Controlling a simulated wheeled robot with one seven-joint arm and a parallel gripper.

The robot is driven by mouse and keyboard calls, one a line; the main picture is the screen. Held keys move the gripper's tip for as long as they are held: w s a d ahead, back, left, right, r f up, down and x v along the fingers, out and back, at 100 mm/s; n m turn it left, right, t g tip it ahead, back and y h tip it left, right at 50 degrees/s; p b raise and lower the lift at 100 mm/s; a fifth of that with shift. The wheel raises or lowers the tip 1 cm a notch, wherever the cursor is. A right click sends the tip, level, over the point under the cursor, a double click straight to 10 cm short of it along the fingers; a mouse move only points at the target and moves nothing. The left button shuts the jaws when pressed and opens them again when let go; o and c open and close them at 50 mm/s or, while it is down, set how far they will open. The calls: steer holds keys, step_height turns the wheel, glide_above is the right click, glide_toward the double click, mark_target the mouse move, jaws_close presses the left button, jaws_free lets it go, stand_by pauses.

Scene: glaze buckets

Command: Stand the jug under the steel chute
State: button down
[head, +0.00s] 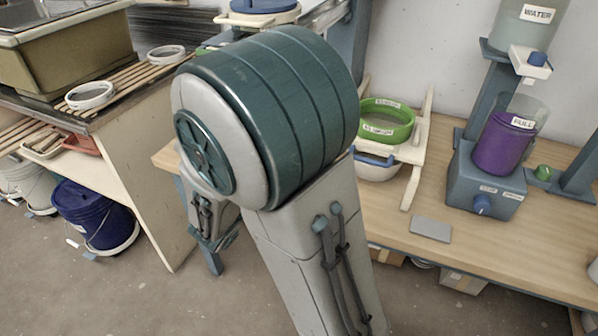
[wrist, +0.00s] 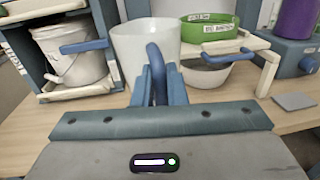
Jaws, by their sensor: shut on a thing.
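The jug (wrist: 146,45) is a pale translucent vessel with a blue handle (wrist: 154,60), in the middle of the wrist view. My gripper (wrist: 153,88) is shut on the handle, with a finger on each side of it. The jug looks upright; its base is hidden behind the gripper, so I cannot tell whether it touches the bench. In the head view, my arm's large green joint covers the middle, and neither jug nor gripper can be made out. I cannot pick out a steel chute for certain in either view.
A white bucket (wrist: 72,54) stands in a blue-grey frame left of the jug. A green sieve ring (head: 385,122) sits over a white bowl (head: 374,171) on a rack. A purple container (head: 501,145) stands on a blue base. The bench front (head: 490,253) is mostly clear.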

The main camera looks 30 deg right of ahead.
steer(key=shift+s+d+f+m+g+h+b, duration=0.15)
steer(key=shift+d+f+m+g+h+b, duration=0.15)
steer(key=shift+f+g, duration=0.25)
steer(key=w+d+f, duration=0.2)
steer(key=w, duration=0.1)
steer(key=w+d+f+b, duration=0.1)
steer(key=w+d+f, duration=0.1)
steer(key=w, duration=0.1)
steer(key=w+d+f, duration=0.2)
steer(key=w, duration=0.1)
steer(key=shift+d+f+b, duration=0.25)
steer(key=shift+d+b, duration=0.1)
steer(key=shift+d, duration=0.05)
steer(key=shift+f, duration=0.1)
steer(key=shift+f+b, duration=0.4)
steer(key=shift+f, duration=1.55)
steer(key=shift+f, duration=0.3)
steer(key=c, duration=1.5)
jaws_free()
steer(key=shift+r, duration=0.1)
steer(key=shift+o, duration=0.2)
